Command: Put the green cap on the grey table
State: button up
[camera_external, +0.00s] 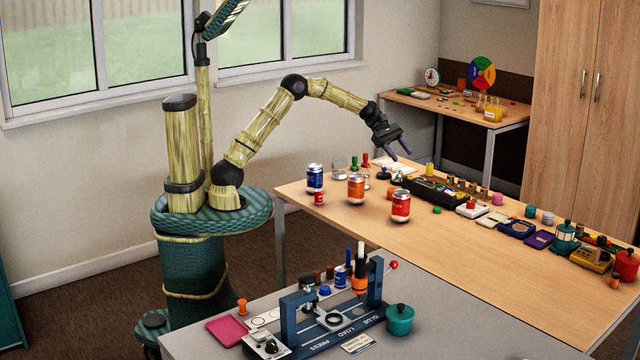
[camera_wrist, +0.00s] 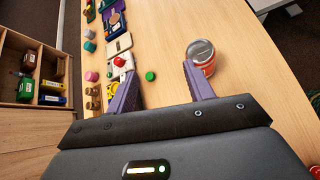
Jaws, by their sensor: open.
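The green cap (camera_external: 436,210) lies on the wooden table, between an orange-red can and a white block with a red knob. In the wrist view the green cap (camera_wrist: 150,76) is a small disc just beyond the space between my fingers. My gripper (camera_external: 400,152) is open and empty, above the wooden table and higher than the cap. Its two purple fingers also show in the wrist view (camera_wrist: 158,82). The grey table (camera_external: 480,322) stands in the foreground, with bare surface at its right.
An orange-red can (camera_external: 400,206) stands close to the cap; the wrist view shows it (camera_wrist: 201,60) by the right finger. The white block (camera_external: 471,209) is on the cap's other side. A blue press fixture (camera_external: 318,325) and a teal pot (camera_external: 400,319) occupy the grey table.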

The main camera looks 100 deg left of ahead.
jog(key=w+a+n+t, duration=0.1)
jog(key=a+n+t, duration=0.3)
jog(key=a, duration=0.5)
jog(key=shift+g+h, duration=0.3)
jog(key=shift+g, duration=0.1)
jog(key=f, duration=1.3)
jog(key=shift+w+a+f+b, duration=0.15)
jog(key=shift+w+f+b, duration=0.1)
jog(key=shift+b, duration=0.1)
jog(key=shift+s, duration=0.1)
send_near(435, 208)
jog(key=w, duration=0.2)
jog(key=w+d+b, duration=0.1)
jog(key=shift+w+d+f, duration=0.1)
jog(key=shift+d+f, duration=0.05)
jog(key=shift+f, duration=0.15)
jog(key=x, duration=0.4)
jog(key=shift+d+f, duration=0.15)
jog(key=shift+f, duration=0.25)
jog(key=shift+w+d+f, duration=0.15)
jog(key=shift+w+d, duration=0.1)
